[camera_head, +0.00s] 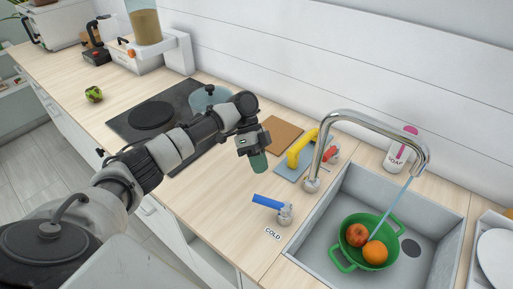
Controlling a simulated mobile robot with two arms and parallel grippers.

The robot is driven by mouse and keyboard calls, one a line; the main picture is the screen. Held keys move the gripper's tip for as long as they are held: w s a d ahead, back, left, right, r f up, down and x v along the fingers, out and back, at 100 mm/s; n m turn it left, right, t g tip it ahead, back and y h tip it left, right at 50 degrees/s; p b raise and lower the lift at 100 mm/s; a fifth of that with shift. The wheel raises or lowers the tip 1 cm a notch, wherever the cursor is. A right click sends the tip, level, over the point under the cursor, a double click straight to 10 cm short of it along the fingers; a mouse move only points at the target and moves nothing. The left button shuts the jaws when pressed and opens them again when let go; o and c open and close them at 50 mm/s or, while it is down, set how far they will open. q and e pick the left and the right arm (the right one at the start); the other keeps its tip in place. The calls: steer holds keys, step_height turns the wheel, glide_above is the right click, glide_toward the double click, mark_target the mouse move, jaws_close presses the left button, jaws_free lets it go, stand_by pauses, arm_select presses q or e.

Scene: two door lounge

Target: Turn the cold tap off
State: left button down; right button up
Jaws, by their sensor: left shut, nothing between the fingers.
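The cold tap (285,215) has a blue lever (268,202) that points left, with a COLD label (272,234) on the counter in front of it. A chrome spout (345,118) arches over the sink (328,245), and a stream of water (396,207) runs from it into a green colander (345,225). My left gripper (259,163) is shut and empty above the counter, behind the blue lever and apart from it. The hot tap with a red lever (330,154) stands behind the spout's base. My right gripper is not in view.
The colander holds an apple (357,235) and an orange (375,252). A yellow-handled object (301,147) and a brown board (279,136) lie behind my gripper. A soap bottle (400,152) stands behind the sink. The counter left of the cold tap is clear.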

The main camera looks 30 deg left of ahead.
mark_target(269, 203)
arm_select(q)
steer(key=p+x, duration=0.1)
steer(key=x, duration=0.2)
steer(key=shift+d+f, duration=0.25)
steer(key=shift+f, duration=0.05)
steer(key=s, duration=0.1)
steer(key=s+p, duration=0.1)
steer(key=s+d+p, duration=0.1)
steer(key=shift+r, duration=0.35)
steer(key=shift+s+p, duration=0.3)
steer(key=shift+s, duration=0.05)
steer(key=shift+d, duration=0.1)
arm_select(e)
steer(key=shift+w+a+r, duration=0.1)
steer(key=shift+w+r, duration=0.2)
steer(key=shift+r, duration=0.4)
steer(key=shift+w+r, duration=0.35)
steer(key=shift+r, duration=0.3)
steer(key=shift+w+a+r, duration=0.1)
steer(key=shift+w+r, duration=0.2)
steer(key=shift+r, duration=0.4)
arm_select(q)
steer(key=shift+d, duration=0.1)
